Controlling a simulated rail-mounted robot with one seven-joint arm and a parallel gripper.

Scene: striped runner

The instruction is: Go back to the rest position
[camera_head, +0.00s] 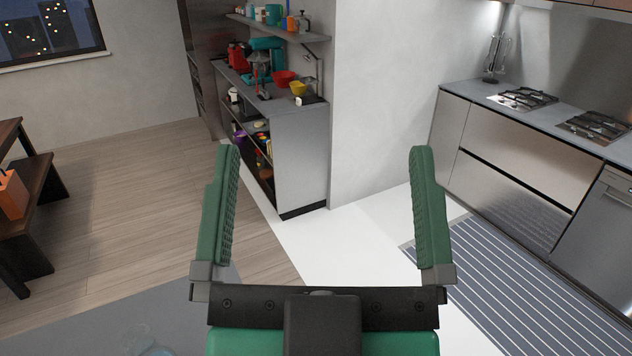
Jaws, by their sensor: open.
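My gripper (323,165) shows at the bottom middle of the head view. Its two green ridged fingers are spread wide apart and point up and away. Nothing is between the fingers except the view of the floor and a shelf unit beyond. The black cross-piece and green body of the gripper fill the bottom middle of the picture. No other object is named by the task.
A shelf unit (302,152) with bowls and appliances stands beyond the fingers. Kitchen counters (520,165) with hobs line the right, above a striped runner (530,300). A dark bench (30,200) is at left. A grey surface (90,325) with a blurred clear item lies bottom left. The wooden floor is open.

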